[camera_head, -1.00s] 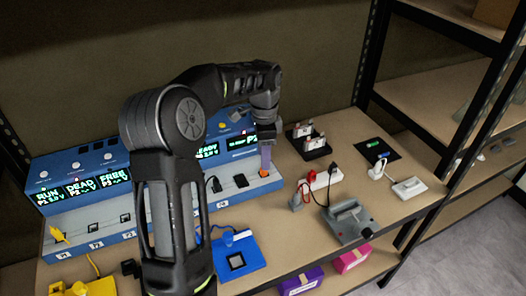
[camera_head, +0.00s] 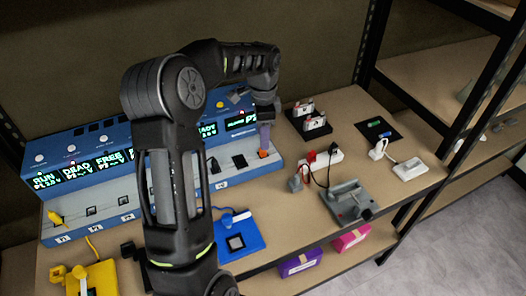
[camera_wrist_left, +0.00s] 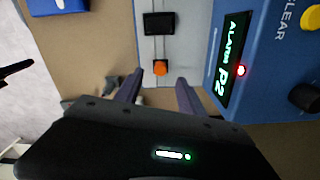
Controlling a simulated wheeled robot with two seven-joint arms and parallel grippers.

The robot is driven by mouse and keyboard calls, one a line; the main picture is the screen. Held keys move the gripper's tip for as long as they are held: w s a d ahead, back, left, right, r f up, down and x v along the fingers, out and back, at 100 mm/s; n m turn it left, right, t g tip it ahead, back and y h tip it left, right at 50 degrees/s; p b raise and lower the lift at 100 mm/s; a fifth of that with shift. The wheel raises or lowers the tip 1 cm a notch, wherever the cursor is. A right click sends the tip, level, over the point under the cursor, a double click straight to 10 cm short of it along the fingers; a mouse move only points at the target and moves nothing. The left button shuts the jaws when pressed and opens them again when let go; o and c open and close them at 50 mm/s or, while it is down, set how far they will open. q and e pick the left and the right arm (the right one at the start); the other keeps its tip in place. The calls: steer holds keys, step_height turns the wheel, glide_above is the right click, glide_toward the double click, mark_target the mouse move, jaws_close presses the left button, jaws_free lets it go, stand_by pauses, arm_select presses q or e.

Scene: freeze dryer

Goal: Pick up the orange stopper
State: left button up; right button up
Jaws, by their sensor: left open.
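The orange stopper (camera_head: 263,154) is small and sits on the grey ledge at the right end of the blue machine (camera_head: 84,160). In the left wrist view the stopper (camera_wrist_left: 160,68) lies between and just beyond the two fingertips. My left gripper (camera_head: 265,142) points down over the stopper, close to it. Its fingers (camera_wrist_left: 159,82) are apart in the left wrist view, with nothing between them that I can see held. Whether a finger touches the stopper I cannot tell. My right gripper is in neither current view.
A black square (camera_head: 239,161) lies on the ledge left of the stopper. The machine's upright display panel rises behind the ledge.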

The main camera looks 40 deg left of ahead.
mark_target(263, 153)
arm_select(q)
steer(key=shift+w+f+p, duration=0.1)
steer(key=shift+f+p, duration=0.6)
steer(key=shift+f, duration=1.9)
jaws_close()
